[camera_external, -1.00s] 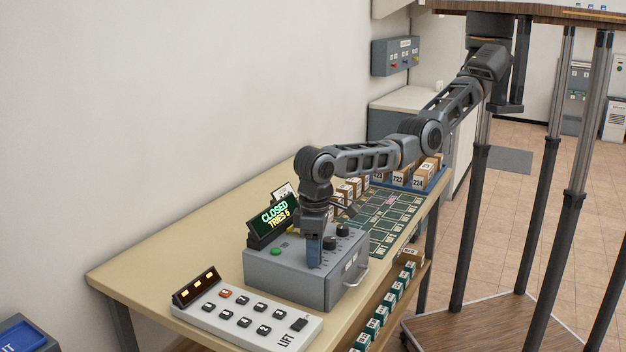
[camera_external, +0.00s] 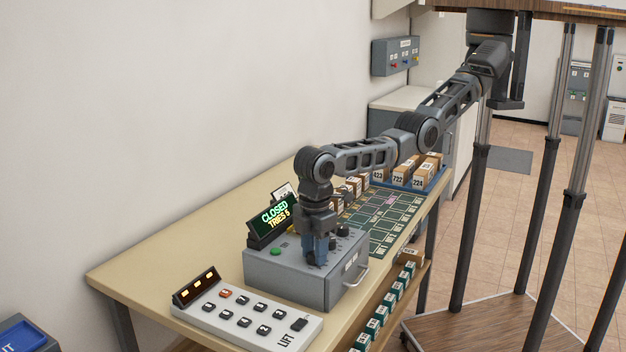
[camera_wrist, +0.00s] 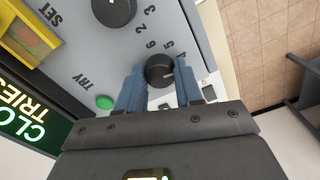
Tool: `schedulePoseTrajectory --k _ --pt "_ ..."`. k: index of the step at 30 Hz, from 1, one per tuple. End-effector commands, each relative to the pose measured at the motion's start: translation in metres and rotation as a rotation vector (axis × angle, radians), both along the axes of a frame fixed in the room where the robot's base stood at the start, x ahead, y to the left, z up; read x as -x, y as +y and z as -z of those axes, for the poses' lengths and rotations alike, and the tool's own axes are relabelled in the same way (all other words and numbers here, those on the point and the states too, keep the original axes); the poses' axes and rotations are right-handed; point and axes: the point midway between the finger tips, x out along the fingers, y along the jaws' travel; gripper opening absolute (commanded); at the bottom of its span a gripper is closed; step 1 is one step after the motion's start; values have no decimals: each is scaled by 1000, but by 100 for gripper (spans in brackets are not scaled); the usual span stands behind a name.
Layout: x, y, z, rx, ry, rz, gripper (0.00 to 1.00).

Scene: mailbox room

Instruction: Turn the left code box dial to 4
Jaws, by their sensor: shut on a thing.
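The grey code box (camera_external: 290,276) stands on the table, with a display (camera_external: 273,216) reading CLOSED, TRIES 5. My gripper (camera_external: 317,256) points down at its top, and its fingers cover part of the dials there. In the wrist view, my gripper (camera_wrist: 158,88) has its two blue fingers on either side of a round black dial (camera_wrist: 158,68), shut on it. This is the left dial, nearest the green button (camera_wrist: 104,102). Printed numbers surround it, partly hidden by the fingers. A light mark shows on its right side, but the number it points to is unclear.
Another black dial (camera_wrist: 114,10) is beside the held one, marked with numbers. A white LIFT keypad (camera_external: 248,310) lies in front of the box. A metal handle (camera_external: 357,274) sticks out at the box's right. Numbered parcels (camera_external: 402,176) stand in a blue tray behind.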

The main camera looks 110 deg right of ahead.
Motion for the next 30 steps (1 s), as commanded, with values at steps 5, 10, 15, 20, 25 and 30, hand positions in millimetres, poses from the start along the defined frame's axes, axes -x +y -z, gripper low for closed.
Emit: schedulePoseTrajectory --k 5,10,15,20,25,30 --pt "0 0 -1 0 -1 -89 5" --pt "-1 0 -1 -1 -1 -139 5" --pt "0 0 -1 -1 -1 -161 5" --pt "0 0 -1 -1 -2 -165 5" --pt "-1 0 -1 -1 -2 -164 5" --pt "-1 0 -1 -1 -2 -164 46"
